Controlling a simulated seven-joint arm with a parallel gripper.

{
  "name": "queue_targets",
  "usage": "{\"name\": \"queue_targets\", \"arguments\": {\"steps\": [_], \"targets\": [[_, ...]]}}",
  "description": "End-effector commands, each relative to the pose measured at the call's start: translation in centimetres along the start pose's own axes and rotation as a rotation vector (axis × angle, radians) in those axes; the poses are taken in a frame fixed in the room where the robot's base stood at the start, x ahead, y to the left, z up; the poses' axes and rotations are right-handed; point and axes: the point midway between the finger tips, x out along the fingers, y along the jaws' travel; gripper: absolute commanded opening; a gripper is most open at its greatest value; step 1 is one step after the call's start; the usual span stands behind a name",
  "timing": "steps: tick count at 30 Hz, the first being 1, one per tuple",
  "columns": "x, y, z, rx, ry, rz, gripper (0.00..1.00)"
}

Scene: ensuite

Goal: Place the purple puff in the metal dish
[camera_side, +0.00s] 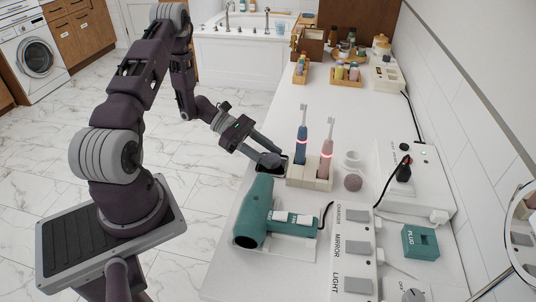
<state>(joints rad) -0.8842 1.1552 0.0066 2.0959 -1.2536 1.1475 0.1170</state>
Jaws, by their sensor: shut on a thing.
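My gripper (266,152) reaches in from the left to the counter's left edge, just left of the toothbrush stand. It is shut on a small, rounded, dark greyish-purple thing, which I take to be the purple puff (271,160); the fingers partly hide it. I cannot tell whether the puff touches the dish. A mauve-brown ball (352,182) sits right of the stand, by a clear jar.
The stand (309,179) holds two upright electric toothbrushes close to my gripper's right. A teal hair dryer (262,215) lies in front. A switch panel (353,255), a teal plug box (421,241) and cables are at right. The counter behind the brushes is mostly clear.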

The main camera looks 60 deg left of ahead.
Motion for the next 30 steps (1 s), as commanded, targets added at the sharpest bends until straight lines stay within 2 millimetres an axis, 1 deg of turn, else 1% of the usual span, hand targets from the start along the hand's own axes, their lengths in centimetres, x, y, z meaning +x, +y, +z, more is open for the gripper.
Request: {"name": "queue_targets", "arguments": {"steps": [9, 10, 13, 23, 26, 30], "targets": [[0.1, 0.0, -0.3, 0.0, 0.0, 0.0, 0.03], [0.1, 0.0, -0.3, 0.001, 0.0, 0.0, 0.43], [0.1, 0.0, -0.3, 0.001, 0.001, 0.0, 0.63], [0.0, 0.0, -0.1, 0.001, 0.001, 0.0, 0.63], [-1.6, 0.2, -0.1, 0.004, 0.003, 0.005, 0.63], [-5.5, 0.2, -0.1, 0.004, 0.004, 0.006, 0.63]]}}
